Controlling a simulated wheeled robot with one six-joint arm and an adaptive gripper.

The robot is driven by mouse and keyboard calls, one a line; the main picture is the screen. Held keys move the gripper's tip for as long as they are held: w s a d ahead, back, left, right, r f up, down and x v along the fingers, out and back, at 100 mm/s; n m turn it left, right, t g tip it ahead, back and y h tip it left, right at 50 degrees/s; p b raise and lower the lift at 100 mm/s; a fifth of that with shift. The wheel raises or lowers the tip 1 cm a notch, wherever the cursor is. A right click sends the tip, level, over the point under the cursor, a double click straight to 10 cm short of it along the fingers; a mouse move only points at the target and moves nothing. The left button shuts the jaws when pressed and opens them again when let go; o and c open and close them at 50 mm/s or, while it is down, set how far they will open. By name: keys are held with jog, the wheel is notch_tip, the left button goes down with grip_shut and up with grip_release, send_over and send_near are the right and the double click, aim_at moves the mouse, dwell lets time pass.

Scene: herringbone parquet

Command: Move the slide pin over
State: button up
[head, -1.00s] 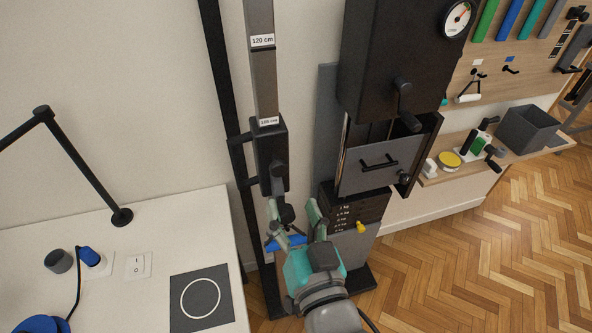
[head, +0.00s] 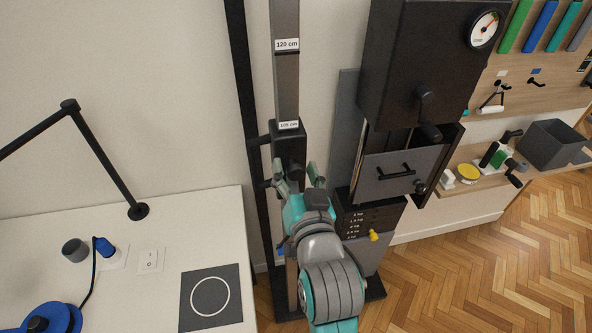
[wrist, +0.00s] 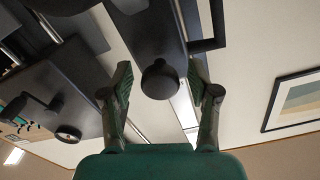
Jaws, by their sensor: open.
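A grey upright post (head: 286,85) with height labels carries a black sliding carriage (head: 289,142) just below the 100 cm label. A dark round knob (wrist: 160,80) on the carriage faces me in the wrist view; it may be the slide pin. My gripper (head: 297,174) is at the carriage's lower front. In the wrist view my gripper (wrist: 160,93) is open, with one finger on each side of the knob and visible gaps. A yellow pin (head: 374,236) sits in the dark kg-marked weight stack (head: 368,218), right of my gripper. The knob is hard to make out in the head view.
A black cabinet (head: 415,70) with a crank and gauge hangs close on the right, above a grey drawer (head: 400,172). A white table (head: 120,265) with a lamp and switch stands on the left. Open parquet floor (head: 470,270) lies at the lower right.

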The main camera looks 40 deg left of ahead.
grip_shut()
jog(key=shift+x, duration=0.9)
grip_release()
jog(key=v, duration=1.2)
